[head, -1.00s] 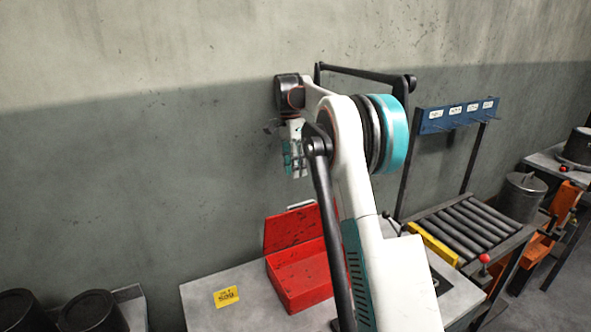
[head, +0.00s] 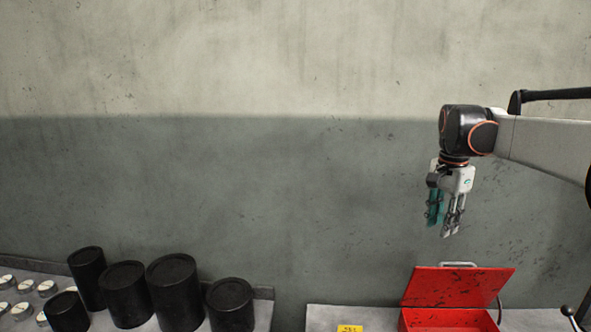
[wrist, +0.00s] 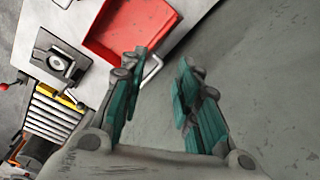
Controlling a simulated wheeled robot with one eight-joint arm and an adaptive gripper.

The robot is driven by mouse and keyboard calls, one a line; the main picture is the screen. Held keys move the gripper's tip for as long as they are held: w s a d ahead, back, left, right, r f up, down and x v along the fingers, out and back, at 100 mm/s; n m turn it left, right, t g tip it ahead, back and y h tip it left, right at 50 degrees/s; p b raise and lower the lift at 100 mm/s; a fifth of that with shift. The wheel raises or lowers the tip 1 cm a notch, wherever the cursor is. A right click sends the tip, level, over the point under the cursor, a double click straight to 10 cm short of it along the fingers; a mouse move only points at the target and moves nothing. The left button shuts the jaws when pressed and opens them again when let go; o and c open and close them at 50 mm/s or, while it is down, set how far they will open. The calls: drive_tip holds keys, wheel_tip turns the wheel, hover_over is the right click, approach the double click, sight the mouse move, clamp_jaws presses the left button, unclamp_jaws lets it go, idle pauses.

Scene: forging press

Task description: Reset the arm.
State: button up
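My gripper (head: 441,218) hangs at the right of the head view, pointing down, in the air above the red box. In the wrist view my gripper (wrist: 155,95) shows its two teal-padded fingers spread apart, with only grey floor or wall visible between them. It holds nothing. My arm comes in from the right edge of the head view, bent down at the wrist.
An open red box (head: 446,319) with a raised lid stands on the table (head: 322,318), beside a yellow label (head: 349,328). Several black cylinders (head: 174,290) and round gauges (head: 24,287) stand at left. The wrist view shows a roller conveyor (wrist: 50,115) and a square plate fixture (wrist: 58,62).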

drive_tip(key=s+a+f+n+t+b, duration=0.3)
drive_tip(key=s+a+n, duration=0.4)
drive_tip(key=s+a, duration=0.5)
drive_tip(key=s+a+f+n+t+b, duration=0.3)
drive_tip(key=s+f+n, duration=0.3)
drive_tip(key=s+f, duration=0.6)
drive_tip(key=s, duration=0.4)
drive_tip(key=shift+a+n+t+y, duration=0.3)
